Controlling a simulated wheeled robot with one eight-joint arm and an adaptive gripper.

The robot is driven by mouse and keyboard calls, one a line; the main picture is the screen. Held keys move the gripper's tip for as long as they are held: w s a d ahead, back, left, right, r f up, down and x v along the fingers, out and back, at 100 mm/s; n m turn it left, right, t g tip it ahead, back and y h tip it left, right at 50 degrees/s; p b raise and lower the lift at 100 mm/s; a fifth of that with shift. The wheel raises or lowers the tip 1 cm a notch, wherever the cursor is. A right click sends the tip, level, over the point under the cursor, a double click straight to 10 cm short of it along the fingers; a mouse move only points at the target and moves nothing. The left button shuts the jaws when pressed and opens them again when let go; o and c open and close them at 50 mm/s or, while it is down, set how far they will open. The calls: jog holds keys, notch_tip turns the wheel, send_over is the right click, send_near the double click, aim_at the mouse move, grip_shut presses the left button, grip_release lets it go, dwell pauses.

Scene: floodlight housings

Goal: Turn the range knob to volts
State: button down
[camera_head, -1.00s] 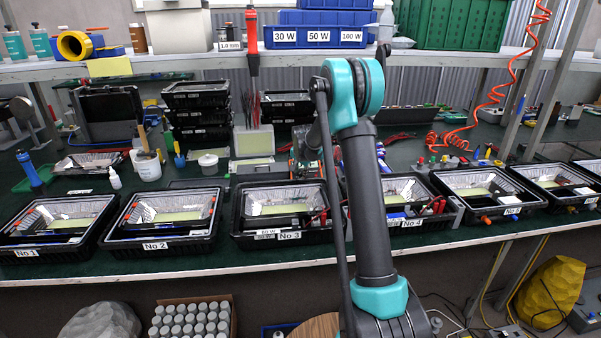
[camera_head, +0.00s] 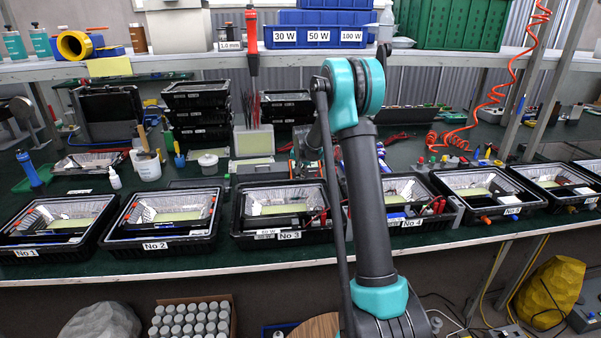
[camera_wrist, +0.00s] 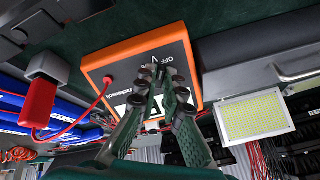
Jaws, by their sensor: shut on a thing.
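The meter (camera_wrist: 122,62) is an orange-edged box with a grey face and a white panel, in the wrist view. Its face carries "OFF" and "V" markings (camera_wrist: 157,60) near the top. My gripper (camera_wrist: 160,75) reaches over the face with its fingertips close together, just below these markings. It is shut on the range knob, which the fingers mostly hide, so I cannot read where the knob points. A red lead plugs into the meter's left side.
A red probe (camera_wrist: 38,103) stands left of the meter, beside blue bins. A yellow LED panel (camera_wrist: 254,117) is close on the right. In the head view, black housing trays such as No 3 (camera_head: 240,236) line the bench's front edge.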

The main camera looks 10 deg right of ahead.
jog(key=n, duration=0.5)
jog(key=shift+d+n, duration=0.15)
jog(key=shift+n, duration=0.25)
dwell(0.4)
jog(key=c, duration=1.6)
grip_release()
jog(key=shift+c, duration=0.2)
jog(key=shift+s, duration=0.1)
jog(key=v, duration=1.2)
jog(key=shift+d, duration=0.1)
